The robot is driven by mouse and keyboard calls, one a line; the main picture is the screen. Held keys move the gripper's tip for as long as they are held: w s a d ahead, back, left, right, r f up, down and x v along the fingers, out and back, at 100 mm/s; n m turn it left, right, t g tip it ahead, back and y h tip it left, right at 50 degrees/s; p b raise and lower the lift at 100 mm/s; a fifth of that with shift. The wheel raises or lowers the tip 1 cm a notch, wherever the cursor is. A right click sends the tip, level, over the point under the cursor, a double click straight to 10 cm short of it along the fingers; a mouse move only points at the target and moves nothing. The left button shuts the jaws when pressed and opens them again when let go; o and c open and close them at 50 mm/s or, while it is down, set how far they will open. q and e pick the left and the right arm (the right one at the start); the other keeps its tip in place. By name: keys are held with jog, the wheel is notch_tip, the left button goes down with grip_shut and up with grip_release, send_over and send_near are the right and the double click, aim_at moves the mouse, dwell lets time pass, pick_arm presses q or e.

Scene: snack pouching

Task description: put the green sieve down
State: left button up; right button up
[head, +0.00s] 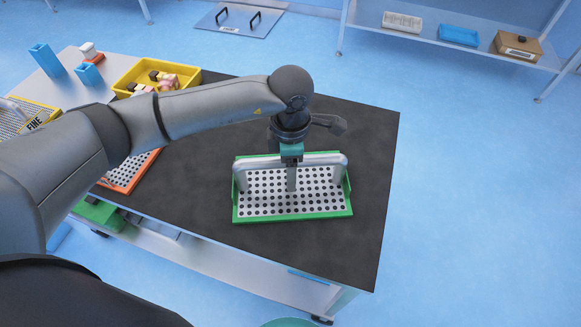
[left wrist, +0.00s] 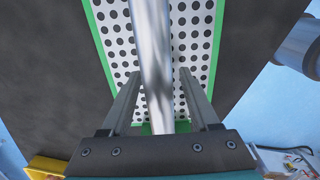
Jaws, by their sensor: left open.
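The green sieve (head: 265,203) has a green rim, a dotted white plate and a grey bar handle (head: 325,160). It lies flat on the dark table top. In the left wrist view the sieve (left wrist: 110,30) is below my gripper and its bar (left wrist: 150,50) runs between the fingers. My left gripper (head: 291,180) points down over the middle of the handle. In the wrist view its fingers (left wrist: 158,85) are open, one on each side of the bar, with gaps showing. My right gripper is not in view.
The dark table top (head: 360,130) is clear around the sieve. An orange-rimmed sieve (head: 130,175) lies left, partly under my arm. A sieve marked FINE (head: 12,122), a yellow tray (head: 128,75) with pieces and blue containers (head: 47,60) are at the left. A shelf (head: 370,30) stands far back.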

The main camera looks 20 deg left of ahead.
pick_arm(q)
notch_tip(320, 180, up, 12)
jog(key=shift+p, duration=0.35)
